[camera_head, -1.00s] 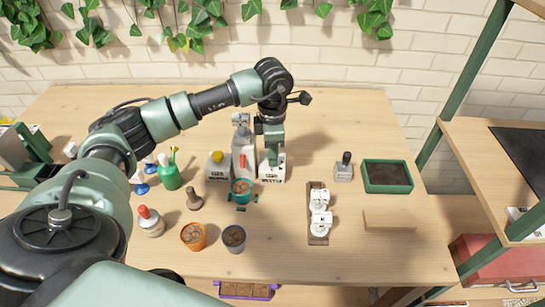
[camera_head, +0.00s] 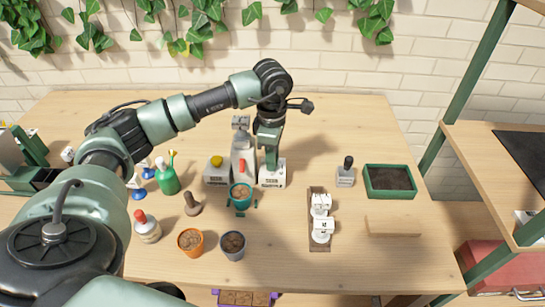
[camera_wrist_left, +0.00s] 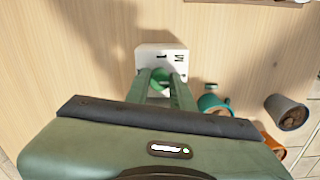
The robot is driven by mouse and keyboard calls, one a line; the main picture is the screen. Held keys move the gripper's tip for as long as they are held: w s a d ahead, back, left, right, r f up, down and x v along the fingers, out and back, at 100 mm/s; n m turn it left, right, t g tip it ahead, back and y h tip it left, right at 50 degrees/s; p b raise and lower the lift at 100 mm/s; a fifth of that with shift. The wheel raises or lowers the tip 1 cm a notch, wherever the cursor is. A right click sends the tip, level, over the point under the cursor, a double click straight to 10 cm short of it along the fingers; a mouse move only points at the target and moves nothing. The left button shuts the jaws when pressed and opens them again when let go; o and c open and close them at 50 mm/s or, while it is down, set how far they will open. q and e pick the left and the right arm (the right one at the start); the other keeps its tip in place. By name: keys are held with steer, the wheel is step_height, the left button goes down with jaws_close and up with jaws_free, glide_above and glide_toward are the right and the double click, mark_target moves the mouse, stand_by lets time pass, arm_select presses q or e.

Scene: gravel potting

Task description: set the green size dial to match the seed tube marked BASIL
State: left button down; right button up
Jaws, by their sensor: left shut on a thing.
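My left gripper (camera_head: 271,158) points down over a white box (camera_head: 272,179) near the table's middle and is shut on the green dial on top of it. In the left wrist view the green dial (camera_wrist_left: 160,79) sits between the two fingers (camera_wrist_left: 166,82). The white box (camera_wrist_left: 161,53) shows dark marks on its face there. The dial's setting is mostly hidden by the fingers. White pieces with dark marks (camera_head: 322,226) stand in a brown rack (camera_head: 314,245) to the right; I cannot read BASIL on them. My right gripper is not in view.
A box with a yellow knob (camera_head: 216,161) and a grey unit with a red lever (camera_head: 243,168) stand left of the green dial's box. A teal pot (camera_head: 240,196) is in front. A green tray (camera_head: 389,195) lies right.

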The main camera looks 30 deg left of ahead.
arm_select(q)
steer(key=c, duration=1.2)
jaws_free()
steer(key=shift+r, duration=0.1)
step_height(320, 180, up, 8)
steer(key=shift+f+b, duration=0.2)
steer(key=shift+b, duration=0.2)
steer(key=shift+s, duration=0.1)
steer(key=shift+r, duration=0.1)
